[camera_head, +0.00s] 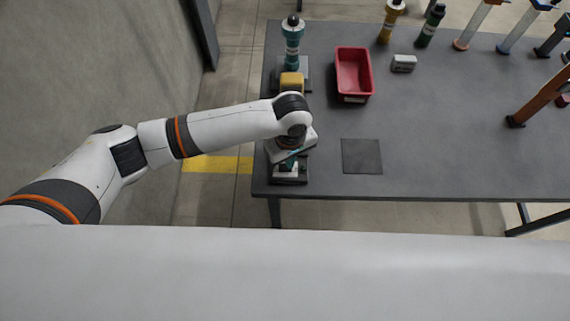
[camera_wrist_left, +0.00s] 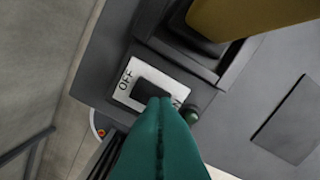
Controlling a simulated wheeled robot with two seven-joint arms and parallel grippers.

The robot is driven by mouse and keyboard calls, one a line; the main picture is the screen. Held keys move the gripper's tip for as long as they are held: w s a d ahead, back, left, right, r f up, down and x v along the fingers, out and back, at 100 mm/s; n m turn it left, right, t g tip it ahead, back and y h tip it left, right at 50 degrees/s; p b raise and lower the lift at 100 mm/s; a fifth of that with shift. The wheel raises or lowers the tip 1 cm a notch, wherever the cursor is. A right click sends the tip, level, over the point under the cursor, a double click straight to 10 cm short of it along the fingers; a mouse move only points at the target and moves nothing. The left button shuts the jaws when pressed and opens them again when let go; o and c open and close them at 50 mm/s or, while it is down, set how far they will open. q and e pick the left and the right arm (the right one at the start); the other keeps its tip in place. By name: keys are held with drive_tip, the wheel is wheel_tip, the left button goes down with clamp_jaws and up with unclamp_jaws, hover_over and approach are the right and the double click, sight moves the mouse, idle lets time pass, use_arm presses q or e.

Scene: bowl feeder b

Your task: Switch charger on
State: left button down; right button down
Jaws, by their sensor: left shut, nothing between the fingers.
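The charger is a dark unit at the table's left edge, with a yellow block (camera_head: 291,81) standing at it; this block also shows in the left wrist view (camera_wrist_left: 245,14). In the left wrist view a white switch plate (camera_wrist_left: 125,84) marked OFF at its left end carries a black rocker switch (camera_wrist_left: 143,91). My left gripper (camera_wrist_left: 160,101) has teal fingers, shut and empty, with the tips at the rocker's right side. They cover part of the plate's right end; contact cannot be told. In the head view my left gripper (camera_head: 291,160) is partly hidden by its wrist. My right gripper is out of view.
A dark green lamp or knob (camera_wrist_left: 191,115) sits beside the switch plate. A teal tool (camera_head: 292,42) stands behind the yellow block. A red bin (camera_head: 369,78), a small grey box (camera_head: 403,63) and a dark square mat (camera_head: 362,156) lie to the right. The table's middle is clear.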

use_arm(q)
drive_tip(key=shift+f, duration=0.65)
drive_tip(key=shift+r, duration=0.1)
wheel_tip(320, 180, up, 7)
drive_tip(key=p, duration=0.8)
drive_tip(key=shift+p, duration=0.4)
idle(0.3)
